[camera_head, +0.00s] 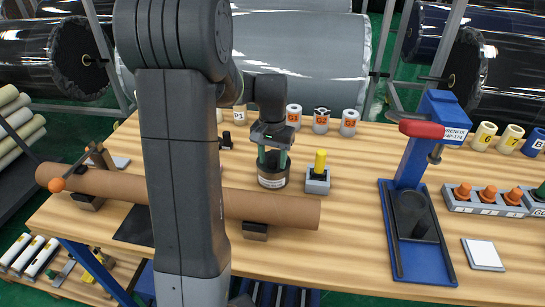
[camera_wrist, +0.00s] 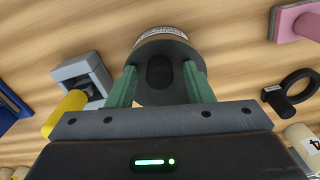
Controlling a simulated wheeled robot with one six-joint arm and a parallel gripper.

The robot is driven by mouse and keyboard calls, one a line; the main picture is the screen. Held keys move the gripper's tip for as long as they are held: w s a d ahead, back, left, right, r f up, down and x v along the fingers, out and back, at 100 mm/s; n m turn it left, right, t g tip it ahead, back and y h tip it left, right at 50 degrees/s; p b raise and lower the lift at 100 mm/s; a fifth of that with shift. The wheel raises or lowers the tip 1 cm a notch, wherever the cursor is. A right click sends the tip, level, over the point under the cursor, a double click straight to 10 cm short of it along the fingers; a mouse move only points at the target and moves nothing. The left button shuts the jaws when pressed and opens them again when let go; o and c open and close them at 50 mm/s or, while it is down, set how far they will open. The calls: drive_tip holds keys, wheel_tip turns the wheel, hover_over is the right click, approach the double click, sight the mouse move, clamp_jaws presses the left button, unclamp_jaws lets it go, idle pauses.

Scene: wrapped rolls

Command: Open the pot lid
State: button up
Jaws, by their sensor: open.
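The pot (camera_head: 272,181) is a short dark cylinder with a pale label band, standing upright on the wooden table. In the wrist view the pot's dark round lid (camera_wrist: 160,46) faces the camera, with a black knob (camera_wrist: 160,72) in its middle. My gripper (camera_head: 272,158) is directly over the pot, pointing down. Its green fingers (camera_wrist: 158,80) are open, one on each side of the knob, with visible gaps. Whether the fingertips touch the lid cannot be told. The lid appears seated on the pot.
A grey block with a yellow-handled tool (camera_head: 319,170) stands close right of the pot. A long brown tube (camera_head: 275,208) lies in front on supports. A blue press with a red handle (camera_head: 410,190) stands further right. Several labelled rolls (camera_head: 321,121) line the back.

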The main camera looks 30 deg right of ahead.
clamp_jaws()
drive_tip(key=shift+r, duration=0.1)
